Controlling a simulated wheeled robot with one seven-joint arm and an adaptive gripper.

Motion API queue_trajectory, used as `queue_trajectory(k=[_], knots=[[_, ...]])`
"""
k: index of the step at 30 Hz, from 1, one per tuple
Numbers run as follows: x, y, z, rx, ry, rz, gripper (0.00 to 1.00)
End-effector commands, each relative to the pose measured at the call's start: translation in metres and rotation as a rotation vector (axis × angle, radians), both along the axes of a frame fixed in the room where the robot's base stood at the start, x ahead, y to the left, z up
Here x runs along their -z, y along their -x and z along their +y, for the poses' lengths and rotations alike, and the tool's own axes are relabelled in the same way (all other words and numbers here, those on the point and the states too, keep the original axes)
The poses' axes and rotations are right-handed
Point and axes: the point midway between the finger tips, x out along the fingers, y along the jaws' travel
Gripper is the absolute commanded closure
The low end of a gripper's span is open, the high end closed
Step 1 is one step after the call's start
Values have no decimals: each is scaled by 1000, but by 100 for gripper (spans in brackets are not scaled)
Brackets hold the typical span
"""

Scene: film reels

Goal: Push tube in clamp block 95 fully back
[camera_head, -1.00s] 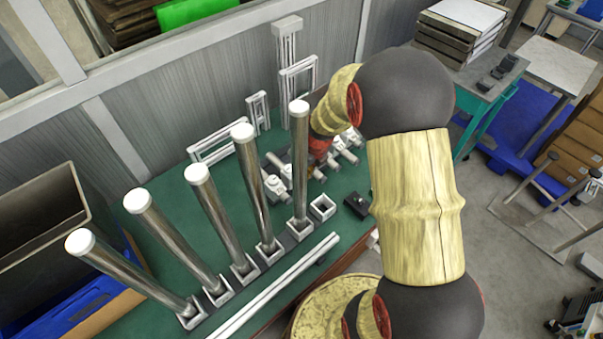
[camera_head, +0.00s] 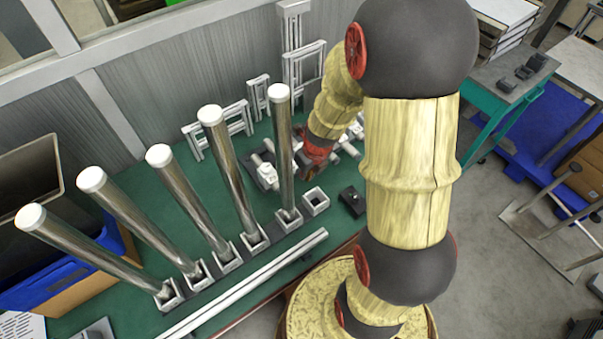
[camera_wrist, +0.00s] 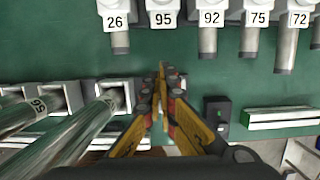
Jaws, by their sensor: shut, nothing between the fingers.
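Clamp block 95 (camera_wrist: 163,18) is at the top of the wrist view, between the blocks labelled 26 (camera_wrist: 116,20) and 92 (camera_wrist: 211,18). My gripper (camera_wrist: 163,68) is shut and empty, with its tips just in front of block 95 and roughly in line with it. No clear length of tube shows below block 95, and I cannot tell whether the tips touch its tube. Grey tubes stick out of blocks 26, 92 and 75 (camera_wrist: 258,18). In the head view the clamp blocks are partly hidden behind my arm and an upright tube.
Tall white-capped metal tubes (camera_head: 235,175) lean in square sockets along the green bench (camera_head: 130,235). An empty square socket (camera_head: 316,201) and a small black box (camera_head: 352,201) sit to their right. White rails (camera_head: 245,285) lie along the front edge. Frames stand at the back.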

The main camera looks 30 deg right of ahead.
Motion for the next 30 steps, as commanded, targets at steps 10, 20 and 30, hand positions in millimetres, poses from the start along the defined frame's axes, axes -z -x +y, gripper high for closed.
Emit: queue_trajectory(k=[10,20,30], knots=[[70,-16,1,-2,0,1,100],[78,-51,2,-4,1,0,100],[77,-60,2,-1,0,0,100]])
